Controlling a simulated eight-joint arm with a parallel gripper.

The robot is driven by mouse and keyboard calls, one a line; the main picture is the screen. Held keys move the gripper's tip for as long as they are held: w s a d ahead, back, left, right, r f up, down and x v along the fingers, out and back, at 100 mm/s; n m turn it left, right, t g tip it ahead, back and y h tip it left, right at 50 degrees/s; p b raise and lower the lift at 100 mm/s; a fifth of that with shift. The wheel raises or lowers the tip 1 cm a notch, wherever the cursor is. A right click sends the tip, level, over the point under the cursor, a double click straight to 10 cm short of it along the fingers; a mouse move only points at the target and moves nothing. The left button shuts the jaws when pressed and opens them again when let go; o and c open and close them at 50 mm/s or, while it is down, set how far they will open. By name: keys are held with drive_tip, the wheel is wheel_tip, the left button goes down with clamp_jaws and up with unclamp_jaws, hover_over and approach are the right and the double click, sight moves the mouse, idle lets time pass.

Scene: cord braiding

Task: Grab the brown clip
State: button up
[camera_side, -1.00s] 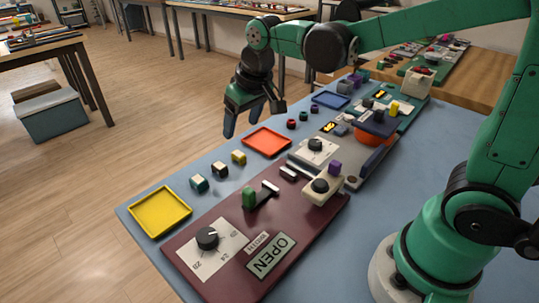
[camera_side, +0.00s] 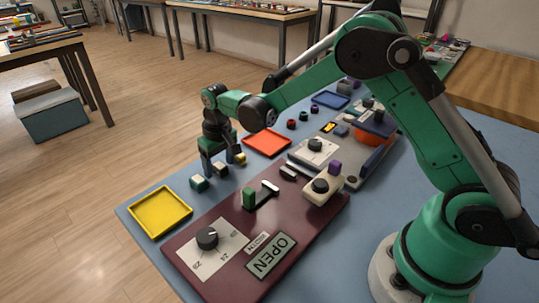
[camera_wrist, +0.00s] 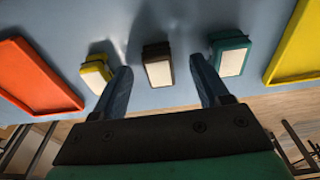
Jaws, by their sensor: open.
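The brown clip (camera_wrist: 158,64), a small dark block with a pale face, lies in the middle of a row of three clips in the wrist view. In the side view the brown clip (camera_side: 220,171) sits on the blue table below my gripper (camera_side: 221,166). My gripper (camera_wrist: 160,67) is open, with one blue-grey finger on each side of the brown clip in the wrist view. I see gaps between the fingers and the clip there; I cannot tell how far the fingertips are above the table.
A yellow clip (camera_wrist: 97,72) and a teal clip (camera_wrist: 230,54) flank the brown one, close outside my fingers. An orange tray (camera_side: 267,142) and a yellow tray (camera_side: 160,212) lie at either end. A maroon board (camera_side: 215,277) with a knob and levers is nearby.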

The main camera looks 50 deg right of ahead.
drive_tip(key=shift+f, duration=0.1)
clamp_jaws()
idle(0.3)
